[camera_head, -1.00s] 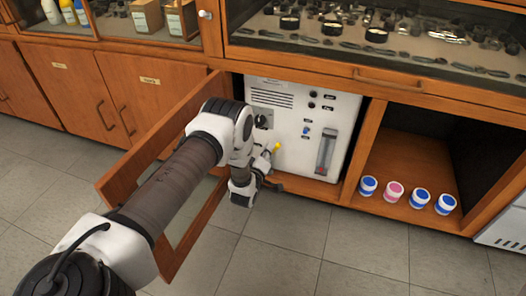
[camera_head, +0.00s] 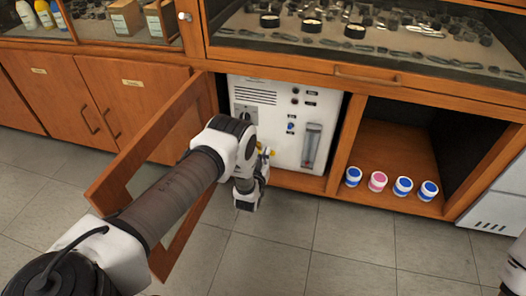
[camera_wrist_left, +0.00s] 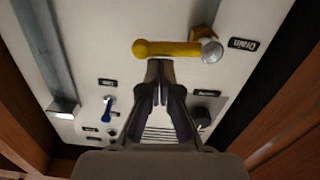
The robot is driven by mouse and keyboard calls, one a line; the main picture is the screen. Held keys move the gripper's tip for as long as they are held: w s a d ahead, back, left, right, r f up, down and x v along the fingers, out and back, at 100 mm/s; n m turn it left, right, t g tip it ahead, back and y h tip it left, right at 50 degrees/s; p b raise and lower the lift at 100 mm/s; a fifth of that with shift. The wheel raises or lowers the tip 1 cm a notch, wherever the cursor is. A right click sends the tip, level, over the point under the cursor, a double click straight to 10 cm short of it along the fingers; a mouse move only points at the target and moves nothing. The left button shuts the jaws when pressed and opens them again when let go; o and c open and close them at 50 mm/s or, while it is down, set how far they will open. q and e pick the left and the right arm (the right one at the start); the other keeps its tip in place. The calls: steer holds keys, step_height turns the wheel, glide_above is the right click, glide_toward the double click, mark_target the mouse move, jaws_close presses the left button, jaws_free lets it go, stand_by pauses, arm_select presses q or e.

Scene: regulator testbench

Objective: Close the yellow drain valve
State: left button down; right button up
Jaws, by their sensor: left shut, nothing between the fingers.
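The yellow drain valve handle (camera_wrist_left: 170,49) lies nearly level across the panel in the left wrist view, running from its silver pivot (camera_wrist_left: 211,50) to a rounded end on the left. A "Drain" label (camera_wrist_left: 243,44) sits beside the pivot. My left gripper (camera_wrist_left: 160,66) is shut and empty, its fingertips right at the handle's edge; I cannot tell if they touch it. In the head view, only a little yellow of the handle (camera_head: 272,154) shows past my left wrist, and the gripper is mostly hidden. My right gripper is out of view.
The white regulator panel (camera_head: 270,119) stands inside a cabinet bay. An open wooden door (camera_head: 133,165) is at its left, beside my left arm. Several small jars, one of them a pink-lidded jar (camera_head: 377,181), stand in the right bay. The floor in front is clear.

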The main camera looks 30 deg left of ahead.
arm_select(q)
steer(key=shift+d+f, duration=0.15)
steer(key=shift+f, duration=0.2)
stand_by(0.5)
